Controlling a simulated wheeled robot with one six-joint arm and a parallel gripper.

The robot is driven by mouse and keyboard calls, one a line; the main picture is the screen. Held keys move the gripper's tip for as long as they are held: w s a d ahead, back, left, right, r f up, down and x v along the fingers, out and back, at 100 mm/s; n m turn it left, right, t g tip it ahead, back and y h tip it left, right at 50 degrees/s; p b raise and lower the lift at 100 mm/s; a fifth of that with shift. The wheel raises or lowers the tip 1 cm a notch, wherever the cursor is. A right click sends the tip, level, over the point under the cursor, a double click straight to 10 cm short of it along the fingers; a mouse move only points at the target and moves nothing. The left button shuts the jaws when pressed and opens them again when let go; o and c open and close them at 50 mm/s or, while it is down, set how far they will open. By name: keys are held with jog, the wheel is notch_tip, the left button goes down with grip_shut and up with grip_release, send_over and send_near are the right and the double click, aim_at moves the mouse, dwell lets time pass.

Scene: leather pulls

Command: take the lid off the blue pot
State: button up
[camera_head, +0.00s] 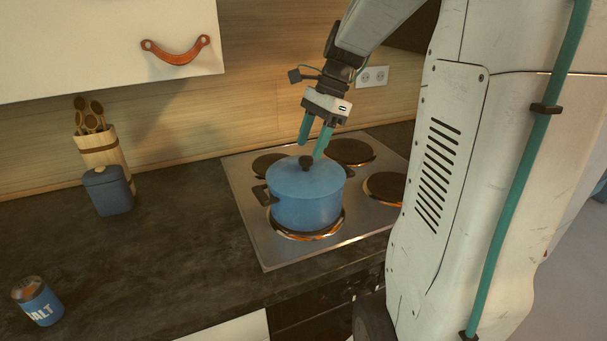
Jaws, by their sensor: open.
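The blue pot (306,212) stands upright on the front left burner of the stovetop. Its blue lid (287,177) is on it, with a dark round knob (306,162) on top in the middle. A dark side handle shows on the pot's left, and another on its right. My gripper (313,149) has teal fingers pointing down, just above the knob. The fingers are apart and the gripper is open, with nothing held. From this view I cannot tell whether a fingertip is in front of, behind or beside the knob.
The stovetop (262,235) has other dark burners (349,152) around the pot. A blue canister (108,190) and a wooden utensil holder (103,151) stand at left. The counter (160,250) between is clear. A cabinet (100,45) hangs upper left.

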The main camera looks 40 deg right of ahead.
aim_at(306, 158)
jog(key=x, duration=0.5)
jog(key=shift+w+d+f, duration=0.1)
jog(key=shift+d, duration=0.15)
jog(key=c, duration=1.1)
